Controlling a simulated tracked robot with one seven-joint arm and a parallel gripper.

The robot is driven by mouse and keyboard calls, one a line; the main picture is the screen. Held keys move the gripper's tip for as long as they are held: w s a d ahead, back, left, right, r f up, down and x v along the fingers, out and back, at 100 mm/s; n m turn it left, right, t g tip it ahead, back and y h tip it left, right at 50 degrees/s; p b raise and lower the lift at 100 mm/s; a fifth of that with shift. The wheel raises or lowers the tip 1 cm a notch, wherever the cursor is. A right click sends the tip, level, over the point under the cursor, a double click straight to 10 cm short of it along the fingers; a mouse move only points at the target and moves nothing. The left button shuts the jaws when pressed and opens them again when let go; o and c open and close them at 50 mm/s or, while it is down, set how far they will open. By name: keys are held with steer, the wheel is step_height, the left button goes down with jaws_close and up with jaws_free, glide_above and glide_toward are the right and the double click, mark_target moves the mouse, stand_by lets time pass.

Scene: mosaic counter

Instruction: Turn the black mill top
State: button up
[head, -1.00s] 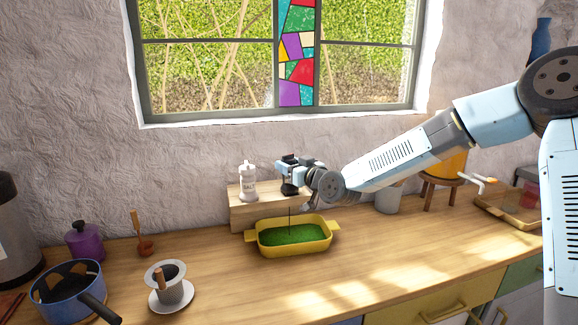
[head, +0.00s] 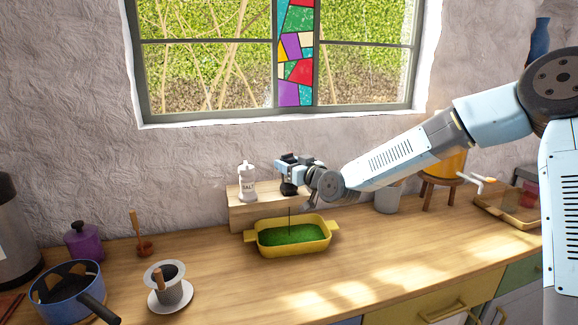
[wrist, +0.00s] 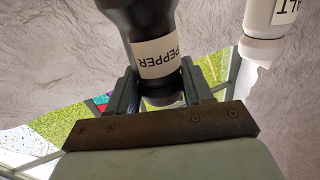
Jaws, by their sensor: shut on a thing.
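My gripper (head: 291,163) comes from the right at the mill's upper end. In the wrist view my gripper (wrist: 158,88) has one finger on each side of the mill's narrow top and is shut on it. The fingers and wrist partly hide the top. A thin dark vertical line shows below the mill, above the dish; I cannot tell what it is.
The white salt mill (head: 247,182) stands close by on the left of the wooden block (head: 250,212). The yellow dish (head: 330,228) with green contents is in front. A grey pot (head: 387,200) stands to the right. The counter's front middle is clear.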

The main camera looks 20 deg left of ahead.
steer(key=o, duration=1)
steer(key=v, duration=1.3)
steer(key=shift+s+d, duration=0.2)
steer(key=shift+d, duration=0.15)
